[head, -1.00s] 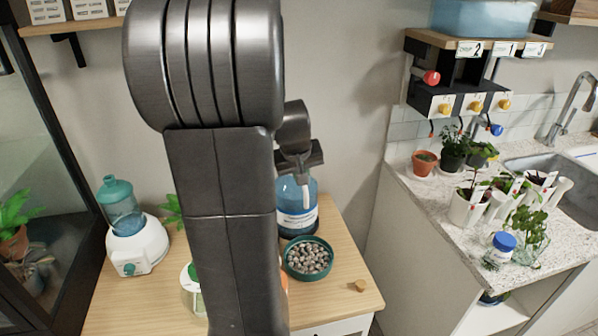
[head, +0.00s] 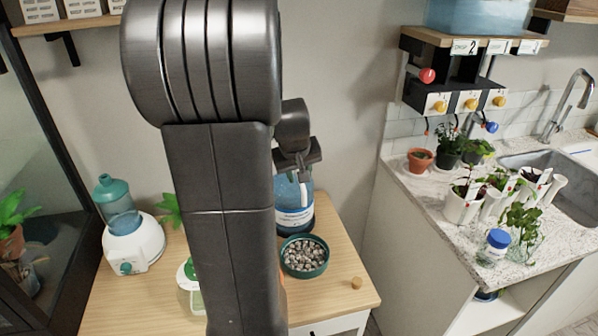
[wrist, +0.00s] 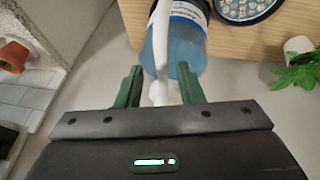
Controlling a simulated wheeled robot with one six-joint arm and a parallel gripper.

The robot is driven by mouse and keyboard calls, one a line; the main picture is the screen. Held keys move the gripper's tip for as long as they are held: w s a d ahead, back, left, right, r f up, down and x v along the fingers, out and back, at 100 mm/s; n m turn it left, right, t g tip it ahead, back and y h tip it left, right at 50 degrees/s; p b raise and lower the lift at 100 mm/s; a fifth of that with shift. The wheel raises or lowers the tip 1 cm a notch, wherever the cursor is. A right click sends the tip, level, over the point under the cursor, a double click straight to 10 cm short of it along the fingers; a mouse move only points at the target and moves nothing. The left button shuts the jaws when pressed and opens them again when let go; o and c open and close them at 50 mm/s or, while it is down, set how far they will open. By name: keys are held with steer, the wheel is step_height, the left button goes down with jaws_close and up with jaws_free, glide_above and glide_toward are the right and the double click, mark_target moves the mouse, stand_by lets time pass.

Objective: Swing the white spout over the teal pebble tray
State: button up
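The white spout (wrist: 161,40) runs upright through the wrist view, in front of a blue water jug (wrist: 187,68). My gripper (wrist: 158,86) has its two green fingers apart, one on each side of the spout, with gaps showing. In the head view my gripper (head: 297,162) is at the top of the jug (head: 294,205), partly hidden by my arm. The teal pebble tray (head: 306,274) stands on the wooden cabinet, just in front of the jug and slightly right. Its edge also shows at the top of the wrist view (wrist: 226,18).
A white dispenser with a teal bottle (head: 135,243) stands on the left of the wooden top (head: 345,255). A small cork-coloured piece (head: 356,283) lies right of the tray. A stone counter (head: 430,205) with several potted plants is at the right. A green plant (wrist: 296,74) shows in the wrist view.

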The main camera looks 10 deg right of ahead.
steer(key=v, duration=1.3)
steer(key=shift+s+r, duration=0.2)
steer(key=shift+r, duration=0.2)
steer(key=x, duration=1.4)
steer(key=shift+a, duration=0.1)
